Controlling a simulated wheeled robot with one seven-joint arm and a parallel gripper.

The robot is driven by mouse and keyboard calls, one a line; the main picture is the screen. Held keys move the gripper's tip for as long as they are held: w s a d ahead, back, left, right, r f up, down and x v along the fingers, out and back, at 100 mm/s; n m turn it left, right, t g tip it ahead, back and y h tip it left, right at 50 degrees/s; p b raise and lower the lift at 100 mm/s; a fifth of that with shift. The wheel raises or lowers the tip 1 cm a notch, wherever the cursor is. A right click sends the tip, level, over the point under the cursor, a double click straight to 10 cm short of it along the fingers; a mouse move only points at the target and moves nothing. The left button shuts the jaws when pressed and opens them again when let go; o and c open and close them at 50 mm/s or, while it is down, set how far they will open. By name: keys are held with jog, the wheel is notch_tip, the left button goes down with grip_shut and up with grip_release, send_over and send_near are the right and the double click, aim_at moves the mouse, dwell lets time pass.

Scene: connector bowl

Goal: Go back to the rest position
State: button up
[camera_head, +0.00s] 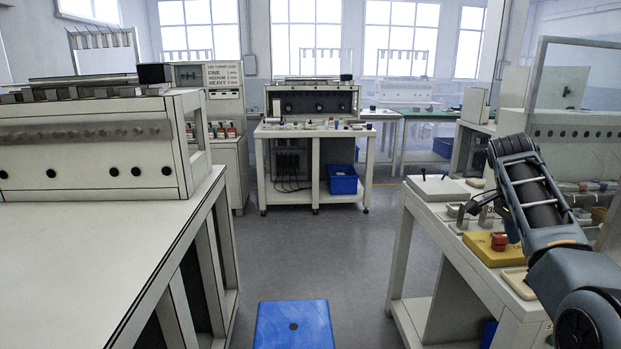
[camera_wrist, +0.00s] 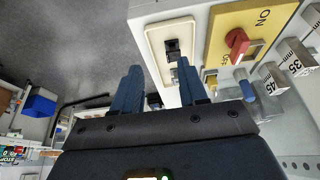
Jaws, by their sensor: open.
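My gripper (camera_wrist: 158,78) shows in the wrist view with two dark blue fingers apart and nothing between them. It is in front of the right-hand workbench's edge; the left finger shows against the grey floor, the right one against the bench. In the head view my arm reaches in from the right over that workbench (camera_head: 408,262), and my gripper's fingertips are not clear there. A yellow switch box (camera_head: 492,250) with a red knob stands on the bench; it also shows in the wrist view (camera_wrist: 262,22). A cream plate (camera_wrist: 155,38) with a black socket lies beside it.
Grey blocks marked 45 (camera_wrist: 271,86) and 35 (camera_wrist: 297,62) stand beside the switch box. A blue stool (camera_head: 293,325) is on the floor between the left bench (camera_head: 90,250) and right bench. A blue bin (camera_head: 342,180) sits under the far bench. The aisle floor is otherwise clear.

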jog(key=s+a+f+n+t, duration=0.2)
jog(key=s+a+f, duration=0.15)
jog(key=f, duration=0.75)
jog(key=s+a+f+n+t, duration=0.1)
jog(key=s+a+f+n, duration=0.25)
jog(key=f, duration=0.65)
jog(key=s+a+f+n+t, duration=0.2)
jog(key=s+a+f, duration=0.15)
jog(key=s, duration=0.25)
jog(key=s+a+f+n+t+y, duration=0.1)
jog(key=s+a+f, duration=0.1)
jog(key=s+f, duration=0.3)
jog(key=s+a+f+n+t, duration=0.2)
jog(key=s+f, duration=0.1)
jog(key=s, duration=0.4)
jog(key=s+a+r+n+t+y, duration=0.15)
jog(key=s+a+r, duration=0.25)
jog(key=s, duration=0.6)
jog(key=s+a+r+n+t+y, duration=0.1)
jog(key=s+a+r+n+t, duration=0.2)
jog(key=s, duration=0.7)
jog(key=s+a+r+n+t, duration=0.1)
jog(key=s+a+r, duration=0.1)
jog(key=s+r, duration=0.4)
jog(key=s+a+r+n+t+y, duration=0.1)
jog(key=s+r, duration=0.5)
jog(key=r, duration=0.7)
jog(key=shift+s+a+r+n, duration=0.35)
jog(key=shift+a+n, duration=0.05)
jog(key=shift+a, duration=0.1)
